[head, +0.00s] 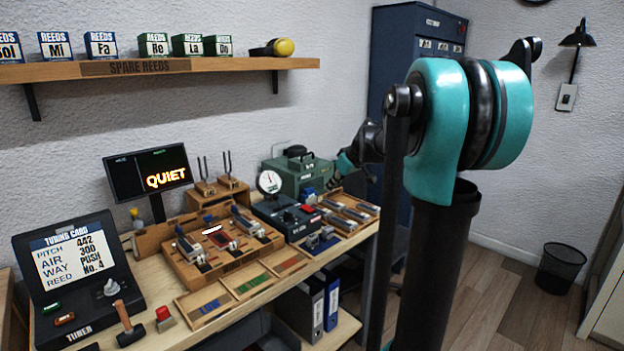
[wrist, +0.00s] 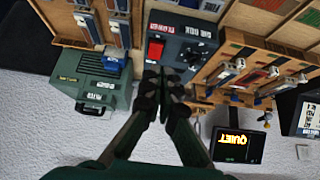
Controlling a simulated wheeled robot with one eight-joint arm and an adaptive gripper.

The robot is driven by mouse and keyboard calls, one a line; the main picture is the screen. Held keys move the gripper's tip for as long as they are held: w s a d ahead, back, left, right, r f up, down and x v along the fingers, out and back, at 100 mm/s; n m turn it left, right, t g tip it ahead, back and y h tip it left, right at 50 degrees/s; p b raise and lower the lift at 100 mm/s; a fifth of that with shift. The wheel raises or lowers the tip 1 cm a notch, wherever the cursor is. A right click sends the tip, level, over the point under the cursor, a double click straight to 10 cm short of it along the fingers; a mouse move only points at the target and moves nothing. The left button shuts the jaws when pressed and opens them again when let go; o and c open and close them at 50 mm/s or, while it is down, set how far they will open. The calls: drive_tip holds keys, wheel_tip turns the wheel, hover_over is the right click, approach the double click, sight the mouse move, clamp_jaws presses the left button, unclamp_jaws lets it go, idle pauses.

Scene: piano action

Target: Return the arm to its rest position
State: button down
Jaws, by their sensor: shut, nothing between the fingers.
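My teal arm (head: 440,130) rises in the right half of the head view and bends back over the right end of the workbench. My gripper (head: 345,165) is small and partly dark there, in front of the green case and beside the blue cabinet. In the wrist view my gripper (wrist: 165,88) has its fingertips together with nothing between them. The fingertips appear over the lower edge of the dark box with the red switch (wrist: 155,48). I cannot tell the height above it.
The workbench (head: 240,318) holds a tuner (head: 75,280), a wooden reed fixture (head: 180,268), a green case (head: 290,178) and a dial gauge (head: 269,181). A "QUIET" screen (head: 125,180) stands behind. A shelf (head: 60,72) is above. A blue cabinet (head: 395,45) and bin (head: 558,268) are right.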

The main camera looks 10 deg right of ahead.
drive_tip(key=s+f+m+h, duration=0.1)
drive_tip(key=s+f+m, duration=0.1)
drive_tip(key=s+f, duration=0.5)
drive_tip(key=s+f+m+g+h, duration=0.1)
drive_tip(key=s+f+m, duration=0.1)
drive_tip(key=s+f, duration=0.6)
drive_tip(key=s+f+m+h, duration=0.2)
drive_tip(key=s+f, duration=0.5)
drive_tip(key=s, duration=1.1)
drive_tip(key=shift+d+f+m+g, duration=0.15)
drive_tip(key=shift+f+m+g, duration=0.2)
drive_tip(key=shift+m+g, duration=0.05)
